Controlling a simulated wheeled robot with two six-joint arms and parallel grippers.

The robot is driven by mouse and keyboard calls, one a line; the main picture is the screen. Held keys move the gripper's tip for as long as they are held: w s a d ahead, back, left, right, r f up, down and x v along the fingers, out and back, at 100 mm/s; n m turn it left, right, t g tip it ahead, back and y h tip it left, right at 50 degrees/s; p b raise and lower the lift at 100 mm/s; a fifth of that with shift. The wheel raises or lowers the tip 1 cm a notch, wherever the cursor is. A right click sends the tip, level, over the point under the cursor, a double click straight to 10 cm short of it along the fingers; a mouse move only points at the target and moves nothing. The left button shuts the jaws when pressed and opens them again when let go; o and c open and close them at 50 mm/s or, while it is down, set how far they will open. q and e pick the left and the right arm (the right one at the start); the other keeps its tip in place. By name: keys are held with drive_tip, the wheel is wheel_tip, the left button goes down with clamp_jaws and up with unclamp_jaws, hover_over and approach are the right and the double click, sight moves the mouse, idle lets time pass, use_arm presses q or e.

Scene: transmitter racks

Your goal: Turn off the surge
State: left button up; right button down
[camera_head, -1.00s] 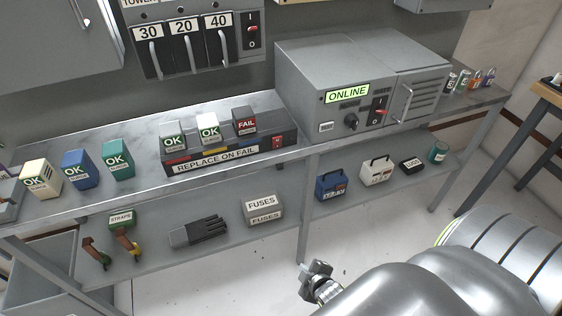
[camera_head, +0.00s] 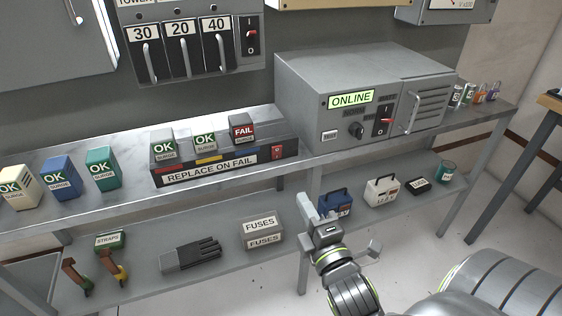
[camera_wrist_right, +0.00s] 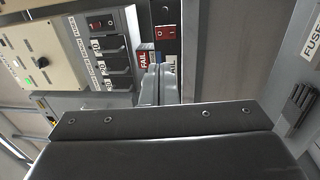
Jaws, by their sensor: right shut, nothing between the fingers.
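The surge unit (camera_head: 210,176) is a long dark box on the upper shelf, labelled "REPLACE ON FAIL". A red rocker switch (camera_head: 277,152) sits at its right end and also shows in the right wrist view (camera_wrist_right: 168,32). Three surge modules sit on the box: two read OK, and the right one, a red FAIL module (camera_head: 243,132), also shows in the wrist view (camera_wrist_right: 148,60). My right gripper (camera_head: 307,208) is shut and empty, below and right of the switch, apart from it. Its fingers (camera_wrist_right: 158,84) point toward the box. My left gripper is not in view.
A grey ONLINE cabinet (camera_head: 350,100) with its own red switch stands right of the box. Breakers (camera_head: 182,55) hang above. Spare OK modules (camera_head: 60,178) stand at left. The lower shelf holds a FUSES box (camera_head: 262,232), glove (camera_head: 190,255) and small cases.

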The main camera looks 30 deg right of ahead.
sight(276, 150)
drive_tip(key=shift+w, duration=0.15)
